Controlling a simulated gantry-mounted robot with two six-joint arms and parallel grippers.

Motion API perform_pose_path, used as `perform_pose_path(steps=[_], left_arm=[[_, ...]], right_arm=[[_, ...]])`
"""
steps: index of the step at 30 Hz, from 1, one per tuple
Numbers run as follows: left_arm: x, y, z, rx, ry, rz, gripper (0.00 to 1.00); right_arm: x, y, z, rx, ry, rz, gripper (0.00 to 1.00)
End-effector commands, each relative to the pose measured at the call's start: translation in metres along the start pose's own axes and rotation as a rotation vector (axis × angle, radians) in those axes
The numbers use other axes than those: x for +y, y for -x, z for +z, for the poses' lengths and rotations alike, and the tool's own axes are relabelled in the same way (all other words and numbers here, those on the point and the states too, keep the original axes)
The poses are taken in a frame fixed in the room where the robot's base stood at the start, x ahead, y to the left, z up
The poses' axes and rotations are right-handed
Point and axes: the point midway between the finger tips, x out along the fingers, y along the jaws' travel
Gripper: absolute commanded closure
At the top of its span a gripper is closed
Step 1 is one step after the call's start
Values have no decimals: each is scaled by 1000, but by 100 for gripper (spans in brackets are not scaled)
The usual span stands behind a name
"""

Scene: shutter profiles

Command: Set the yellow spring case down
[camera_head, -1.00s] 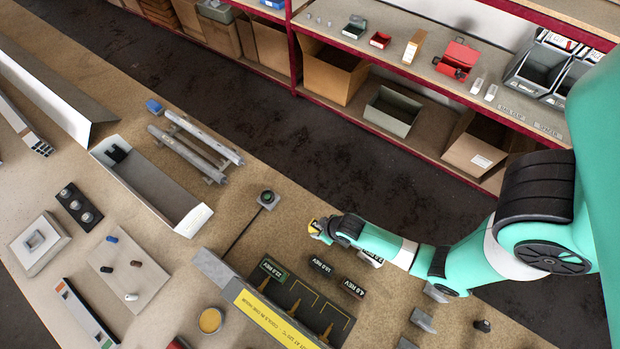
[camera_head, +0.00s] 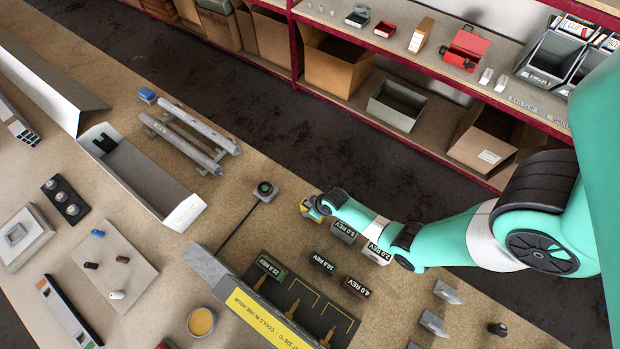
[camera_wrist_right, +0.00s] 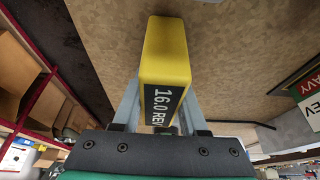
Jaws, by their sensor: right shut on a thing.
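The yellow spring case (camera_wrist_right: 165,55), with a dark "16.0 REV" label on its end face, sits between the fingers of my right gripper (camera_wrist_right: 158,118) in the right wrist view. In the head view a small yellow part of the case (camera_head: 305,206) shows at the tip of the right gripper (camera_head: 311,210), near the table's far edge. The gripper is shut on the case. Brown table surface shows beyond the case; I cannot tell whether the two touch. My left gripper is not in view.
Several labelled spring cases, including a green one (camera_head: 270,266) and a dark one (camera_head: 323,262), stand close by. A green-topped button box (camera_head: 264,190) is left of the gripper. A yellow-labelled fixture (camera_head: 258,318) is in front. Bare table (camera_head: 300,235) lies between.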

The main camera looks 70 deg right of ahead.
Motion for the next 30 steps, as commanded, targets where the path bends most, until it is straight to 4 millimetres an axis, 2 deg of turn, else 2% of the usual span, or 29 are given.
perform_pose_path(steps=[7,8,12,23,26,30], left_arm=[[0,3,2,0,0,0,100],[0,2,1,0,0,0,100],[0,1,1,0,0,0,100],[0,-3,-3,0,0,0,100],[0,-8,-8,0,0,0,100],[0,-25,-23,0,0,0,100]], right_arm=[[0,-3,1,1,0,0,100],[0,-2,1,0,0,0,52],[0,-2,1,0,0,0,28],[0,4,-1,0,0,0,28],[0,18,-2,1,0,1,28],[0,56,-4,1,-1,1,28]])
